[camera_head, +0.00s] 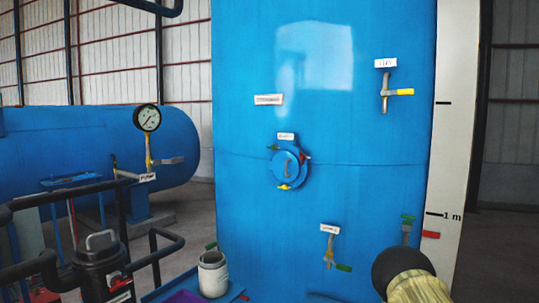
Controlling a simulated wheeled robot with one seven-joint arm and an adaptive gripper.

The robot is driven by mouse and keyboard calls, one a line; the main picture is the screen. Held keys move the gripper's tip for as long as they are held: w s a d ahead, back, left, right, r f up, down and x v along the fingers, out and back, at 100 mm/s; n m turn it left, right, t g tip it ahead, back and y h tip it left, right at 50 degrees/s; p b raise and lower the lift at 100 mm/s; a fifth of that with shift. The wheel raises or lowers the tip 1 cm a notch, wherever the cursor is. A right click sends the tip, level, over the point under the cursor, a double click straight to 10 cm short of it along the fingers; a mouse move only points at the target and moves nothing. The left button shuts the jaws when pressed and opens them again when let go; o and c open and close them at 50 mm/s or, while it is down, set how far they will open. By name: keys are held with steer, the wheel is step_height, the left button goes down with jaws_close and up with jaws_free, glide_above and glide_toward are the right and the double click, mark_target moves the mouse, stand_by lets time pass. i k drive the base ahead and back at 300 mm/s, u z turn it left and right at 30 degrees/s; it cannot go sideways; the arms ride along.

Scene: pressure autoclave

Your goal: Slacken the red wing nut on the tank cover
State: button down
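The tank cover (290,173) is a small round blue disc on the front of the big upright blue tank (350,120). The red wing nut (305,157) is at the cover's upper right edge and looks small. A green wing nut (272,147) is at the upper left edge and a yellow one (285,187) at the bottom. I cannot tell how tight any of them is. A black and beige rounded part, which looks like my arm, shows at the lower right, well apart from the cover. My gripper's fingers do not show.
A yellow-handled valve (398,92) is at the upper right and a green-handled valve (335,260) lower down. A pressure gauge (147,118), black pipes (60,190) and a grey-white container (213,274) are at left. The space around the cover looks clear.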

mark_target(302, 157)
steer(key=u, duration=0.8)
steer(key=i, duration=1.1)
steer(key=z, duration=1.75)
